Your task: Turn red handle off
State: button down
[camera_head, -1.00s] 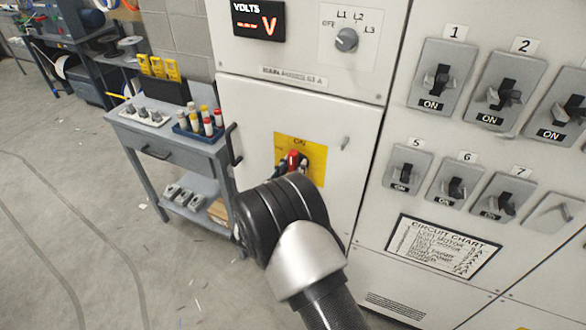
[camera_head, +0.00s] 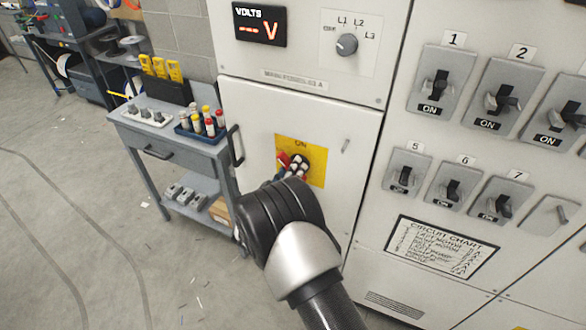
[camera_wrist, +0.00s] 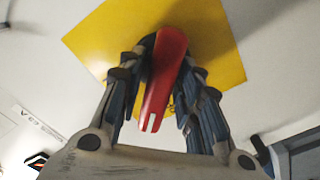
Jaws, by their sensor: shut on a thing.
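The red handle (camera_head: 283,161) is on a yellow plate (camera_head: 316,170) on the cabinet door, under the word ON. In the head view its red part shows left of the plate's middle, leaning left. My gripper (camera_head: 297,164) is at the plate, partly hidden by my own wrist. In the wrist view the red handle (camera_wrist: 166,80) lies between the two fingers of my gripper (camera_wrist: 168,50), which are shut on it. The yellow plate (camera_wrist: 95,35) shows behind them. The handle's pivot is hidden by the fingers.
A grey cart (camera_head: 186,140) with bottles in a blue tray stands left of the cabinet. A black door pull (camera_head: 236,146) is left of the plate. Several lever switches (camera_head: 440,85) and a circuit chart (camera_head: 442,246) are on the right panel. A voltage display (camera_head: 259,24) sits above.

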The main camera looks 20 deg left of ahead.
jog(key=n, duration=0.4)
jog(key=shift+a+n+p, duration=0.1)
jog(key=shift+n+p, duration=0.2)
jog(key=shift+p, duration=0.1)
jog(key=n, duration=0.4)
jog(key=shift+f+p, duration=0.15)
jog(key=shift+p, duration=0.2)
jog(key=shift+n, duration=0.3)
jog(key=c, duration=1.4)
grip_release()
jog(key=s+a, duration=0.1)
jog(key=s, duration=1.1)
